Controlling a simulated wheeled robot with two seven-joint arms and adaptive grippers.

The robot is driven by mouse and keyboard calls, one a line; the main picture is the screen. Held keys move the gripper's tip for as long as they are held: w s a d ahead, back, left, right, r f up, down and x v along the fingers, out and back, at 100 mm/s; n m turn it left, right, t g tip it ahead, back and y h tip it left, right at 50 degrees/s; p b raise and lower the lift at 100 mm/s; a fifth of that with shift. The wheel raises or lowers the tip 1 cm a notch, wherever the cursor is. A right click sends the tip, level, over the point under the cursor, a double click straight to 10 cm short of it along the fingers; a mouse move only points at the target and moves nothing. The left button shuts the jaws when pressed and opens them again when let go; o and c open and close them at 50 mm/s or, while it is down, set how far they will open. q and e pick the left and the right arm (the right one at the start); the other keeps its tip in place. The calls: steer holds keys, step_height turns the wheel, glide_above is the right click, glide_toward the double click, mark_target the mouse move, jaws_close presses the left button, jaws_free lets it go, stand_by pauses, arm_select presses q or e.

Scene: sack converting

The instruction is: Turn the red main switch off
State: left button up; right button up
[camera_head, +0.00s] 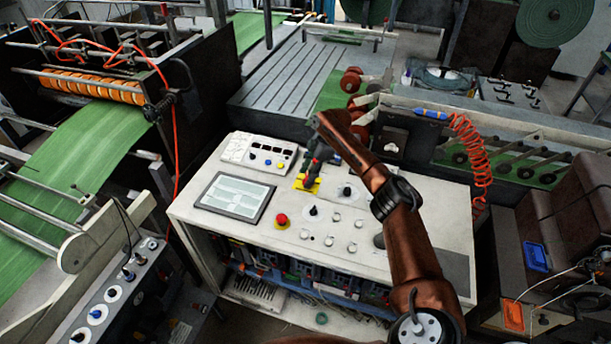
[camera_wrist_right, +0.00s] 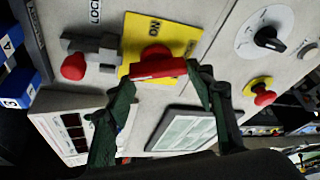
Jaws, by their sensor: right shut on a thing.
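The red main switch (camera_wrist_right: 158,70) has a bar-shaped red handle on a yellow plate (camera_wrist_right: 190,35) marked ON, in the right wrist view. In the head view the yellow plate (camera_head: 300,184) lies on the white control desk, partly hidden by my right gripper (camera_head: 312,172). In the wrist view, the dark green fingers of the right gripper (camera_wrist_right: 153,88) are on both sides of the red handle, shut on it. The handle lies crosswise in the wrist view; its exact setting is hard to tell. My left gripper is in neither view.
A red emergency button (camera_head: 282,219) stands near the plate, with a screen (camera_head: 235,196) to its left. Several black knobs, one being a selector (camera_head: 314,210), are close by. A grey latch with a red knob (camera_wrist_right: 73,67) sits beside the switch.

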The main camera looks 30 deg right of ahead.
steer(key=shift+s+d+f, duration=0.2)
steer(key=shift+s+d, duration=0.1)
steer(key=shift+d, duration=0.4)
steer(key=o, duration=0.8)
steer(key=shift+o, duration=0.7)
steer(key=shift+d, duration=0.15)
steer(key=shift+o, duration=1.1)
steer(key=shift+w+a+r, duration=0.1)
steer(key=shift+w+a, duration=0.1)
steer(key=shift+a, duration=0.25)
steer(key=v, duration=1.2)
steer(key=shift+a, duration=0.1)
